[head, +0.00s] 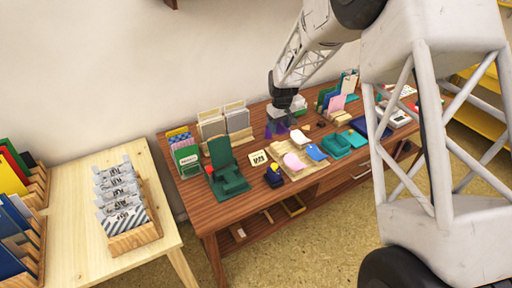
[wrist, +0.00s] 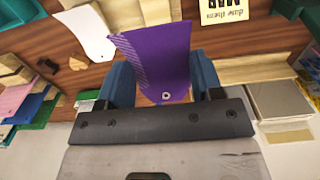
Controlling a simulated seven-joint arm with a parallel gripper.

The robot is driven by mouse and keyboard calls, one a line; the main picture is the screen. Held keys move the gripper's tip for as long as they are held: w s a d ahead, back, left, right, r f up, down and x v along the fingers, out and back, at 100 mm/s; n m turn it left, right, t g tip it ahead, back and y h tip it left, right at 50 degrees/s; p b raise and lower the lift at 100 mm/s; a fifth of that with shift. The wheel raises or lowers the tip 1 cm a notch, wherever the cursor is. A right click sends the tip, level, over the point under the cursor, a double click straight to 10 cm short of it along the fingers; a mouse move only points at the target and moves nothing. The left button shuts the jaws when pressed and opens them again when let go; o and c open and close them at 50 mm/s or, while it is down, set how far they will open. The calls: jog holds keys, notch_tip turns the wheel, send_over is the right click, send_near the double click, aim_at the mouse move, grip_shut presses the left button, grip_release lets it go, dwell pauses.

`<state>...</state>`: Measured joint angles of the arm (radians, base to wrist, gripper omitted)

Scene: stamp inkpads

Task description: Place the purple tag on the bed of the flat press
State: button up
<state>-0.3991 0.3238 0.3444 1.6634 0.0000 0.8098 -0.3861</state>
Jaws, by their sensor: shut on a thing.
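My gripper (head: 279,126) is shut on the purple tag (wrist: 158,52) and hangs above the middle back of the brown table. In the wrist view the tag sits between the two blue fingers, with pale diagonal stripes on one side and an eyelet near the palm. In the head view the tag (head: 282,128) is a small purple patch at the fingertips, partly hidden. The green flat press (head: 228,172) stands left of my gripper, with its upper plate raised at the back and its low bed in front. The bed looks bare in the head view.
A tan tray (head: 296,172) holds pink, blue and white tags. A date card (head: 258,157) and a navy stamp (head: 273,177) stand between it and the press. Upright racks (head: 222,122) stand behind the press. Teal boxes (head: 337,146) are to the right.

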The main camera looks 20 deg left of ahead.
jog(key=s+a+f, duration=0.2)
jog(key=s, duration=1.4)
jog(key=s+a+f, duration=0.1)
jog(key=s+f, duration=0.1)
jog(key=s, duration=1.5)
jog(key=shift+a+f, duration=0.15)
jog(key=shift+a, duration=0.2)
send_over(230, 177)
jog(key=shift+w+f, duration=0.1)
jog(key=shift+f, duration=0.6)
jog(key=shift+f, duration=1.8)
